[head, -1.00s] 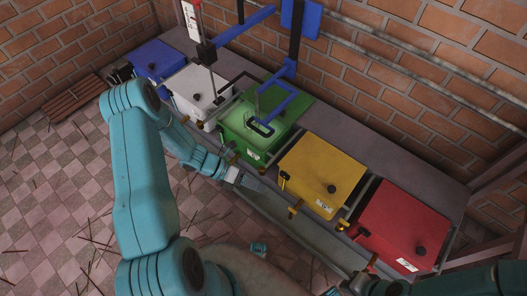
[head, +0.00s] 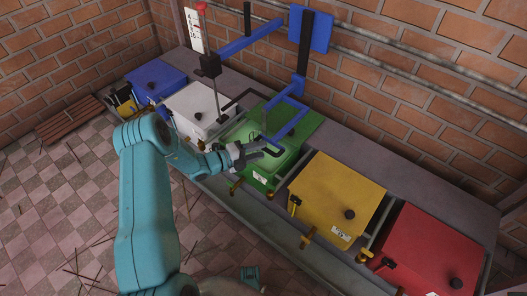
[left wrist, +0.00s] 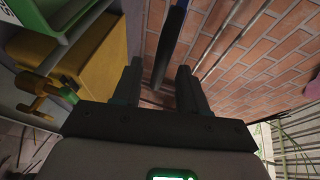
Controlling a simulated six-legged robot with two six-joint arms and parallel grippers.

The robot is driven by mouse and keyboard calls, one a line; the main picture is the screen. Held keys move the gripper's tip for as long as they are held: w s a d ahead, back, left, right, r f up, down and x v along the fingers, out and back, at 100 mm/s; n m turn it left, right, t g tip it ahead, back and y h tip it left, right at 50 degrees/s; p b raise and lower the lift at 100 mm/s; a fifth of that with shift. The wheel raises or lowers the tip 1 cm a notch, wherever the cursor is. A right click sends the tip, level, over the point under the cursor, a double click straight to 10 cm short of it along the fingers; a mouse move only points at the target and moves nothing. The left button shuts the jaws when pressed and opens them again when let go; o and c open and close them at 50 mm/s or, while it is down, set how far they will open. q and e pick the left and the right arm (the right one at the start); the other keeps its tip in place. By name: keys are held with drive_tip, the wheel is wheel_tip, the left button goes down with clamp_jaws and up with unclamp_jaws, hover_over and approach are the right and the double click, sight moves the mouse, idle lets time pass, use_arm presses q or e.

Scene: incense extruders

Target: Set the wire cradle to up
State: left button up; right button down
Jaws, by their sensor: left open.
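A blue bar frame with a dark front end (head: 291,118) reaches out over the green box (head: 308,132) from a black upright post. I take it for the wire cradle, but cannot tell for sure. My left gripper (head: 273,148) is open in front of this frame, above the green box's front part. In the left wrist view the gripper's two fingers (left wrist: 158,85) stand apart. A dark bar (left wrist: 172,45) shows beyond and between them; I cannot tell whether it touches. The fingers partly hide the frame's front end in the head view. My right gripper is not in view.
A white box (head: 197,108) and a blue box (head: 155,82) stand left of the green one, a yellow box (head: 335,190) and a red box (head: 440,245) to the right. A brick wall (head: 440,60) closes the back.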

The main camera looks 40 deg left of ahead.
use_arm(q)
drive_tip(key=shift+x, duration=1.5)
clamp_jaws()
wheel_tip(320, 180, up, 12)
drive_tip(key=p, duration=0.8)
drive_tip(key=shift+p, duration=0.3)
unclamp_jaws()
drive_tip(key=shift+f, duration=0.15)
drive_tip(key=p+v, duration=0.3)
drive_tip(key=v, duration=1.3)
drive_tip(key=shift+a, duration=0.2)
